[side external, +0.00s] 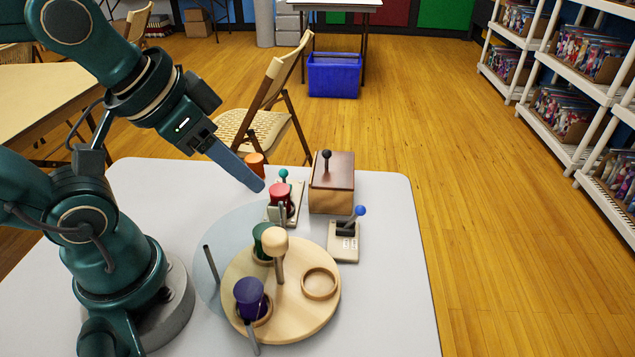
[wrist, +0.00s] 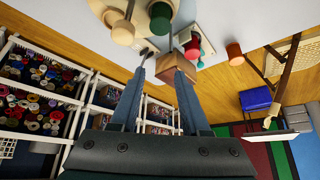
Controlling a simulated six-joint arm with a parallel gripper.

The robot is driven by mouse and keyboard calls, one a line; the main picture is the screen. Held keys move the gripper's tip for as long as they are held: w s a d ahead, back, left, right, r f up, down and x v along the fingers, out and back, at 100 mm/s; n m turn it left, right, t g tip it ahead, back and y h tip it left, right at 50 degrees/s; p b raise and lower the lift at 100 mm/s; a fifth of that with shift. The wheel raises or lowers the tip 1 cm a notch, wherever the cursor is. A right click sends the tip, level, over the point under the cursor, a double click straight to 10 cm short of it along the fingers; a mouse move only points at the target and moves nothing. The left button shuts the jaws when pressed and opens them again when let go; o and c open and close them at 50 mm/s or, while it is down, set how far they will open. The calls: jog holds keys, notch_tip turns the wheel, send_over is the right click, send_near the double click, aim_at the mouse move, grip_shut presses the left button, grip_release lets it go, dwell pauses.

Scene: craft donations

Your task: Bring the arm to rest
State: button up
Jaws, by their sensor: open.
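My gripper (side external: 256,186) hangs at an angle above the back of the white table (side external: 160,185). It is open, and nothing is seen held in it. In the wrist view its two fingers (wrist: 160,50) are spread, with the wooden box (wrist: 182,66) partly behind them. In the side view only one blue-grey finger shows clearly, and its tip is left of the red cup (side external: 280,195). An orange cup (side external: 255,161) is partly hidden behind that finger. My arm is bent over the left of the table.
A round wooden turntable (side external: 300,325) carries a purple cup (side external: 249,292), a green cup (side external: 261,237), an empty ring (side external: 320,284) and a cream-knobbed post (side external: 274,242). A blue-knobbed lever (side external: 359,212) and a wooden box (side external: 331,185) stand right. The table's right front is clear.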

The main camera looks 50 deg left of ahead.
jog(key=w+r, duration=0.3)
jog(key=w, duration=0.3)
jog(key=m+g+h, duration=0.1)
jog(key=m+g, duration=0.2)
send_over(359, 207)
jog(key=f, duration=0.8)
jog(key=shift+w+f, duration=0.1)
jog(key=shift+w, duration=0.1)
notch_tip(359, 207, down, 2)
jog(key=shift+s, duration=0.15)
jog(key=shift+f, duration=3.2)
grip_shut()
